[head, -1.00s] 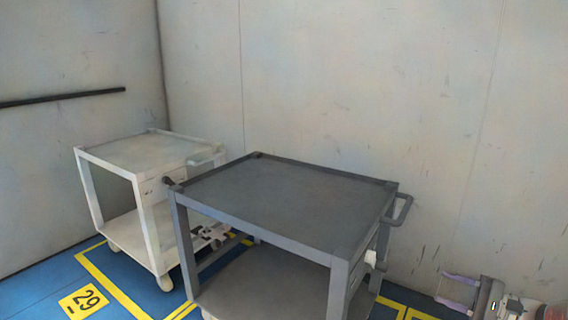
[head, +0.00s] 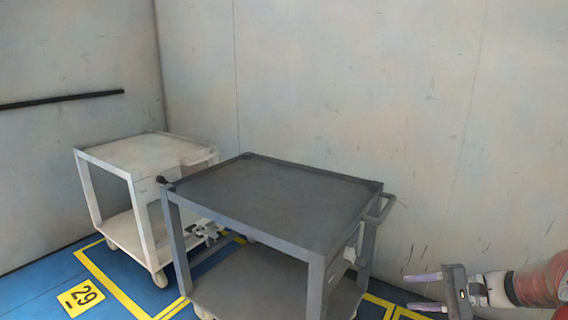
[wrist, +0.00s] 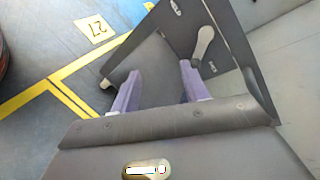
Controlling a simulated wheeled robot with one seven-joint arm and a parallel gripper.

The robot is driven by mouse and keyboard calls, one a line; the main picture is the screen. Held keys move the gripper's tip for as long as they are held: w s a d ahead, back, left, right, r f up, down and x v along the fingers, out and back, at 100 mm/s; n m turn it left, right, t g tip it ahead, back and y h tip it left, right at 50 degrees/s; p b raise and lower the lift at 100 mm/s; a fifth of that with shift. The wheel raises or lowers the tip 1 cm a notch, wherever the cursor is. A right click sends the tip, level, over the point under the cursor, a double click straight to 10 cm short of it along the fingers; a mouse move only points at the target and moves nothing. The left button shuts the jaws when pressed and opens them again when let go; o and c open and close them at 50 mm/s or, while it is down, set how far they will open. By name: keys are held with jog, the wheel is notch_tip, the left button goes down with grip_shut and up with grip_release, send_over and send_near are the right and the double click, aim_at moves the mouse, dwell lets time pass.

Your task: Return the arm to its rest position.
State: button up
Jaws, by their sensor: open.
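My gripper (head: 422,292) is at the lower right of the head view, beside the grey cart's right end and lower than its top. Its two purple-grey fingers point left and stand apart, with nothing between them. In the wrist view the open fingers (wrist: 157,88) also show, with part of a dark grey cart and a pale caster beyond them. The red and white part of my arm reaches in from the right edge of the head view.
A dark grey cart (head: 270,200) with an empty top stands in the middle. A white cart (head: 140,152) is behind it at left. Pale walls (head: 350,70) close off the back.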

jog(key=s+a+r+n+g+h+p, duration=0.1)
jog(key=s+a+r+n+g+h, duration=0.25)
jog(key=a, duration=0.45)
jog(key=s+a+r+n+t+h+p, duration=0.1)
jog(key=s+a+r+n+h, duration=0.1)
jog(key=s, duration=0.4)
jog(key=s+a+r+n+t+h+p, duration=0.1)
jog(key=s+a+r+n+h, duration=0.1)
jog(key=s, duration=0.4)
jog(key=s+a+r+n+t+h+p, duration=0.1)
jog(key=s+a+r+n+h, duration=0.2)
jog(key=s+r+h, duration=0.1)
jog(key=s+h, duration=0.1)
jog(key=s, duration=0.1)
jog(key=shift+s+a+r+t+h+p, duration=0.2)
jog(key=shift+s+a+t+h+p, duration=0.05)
jog(key=shift+s+t+h+p, duration=0.1)
jog(key=shift+c, duration=1)
jog(key=shift+a, duration=0.1)
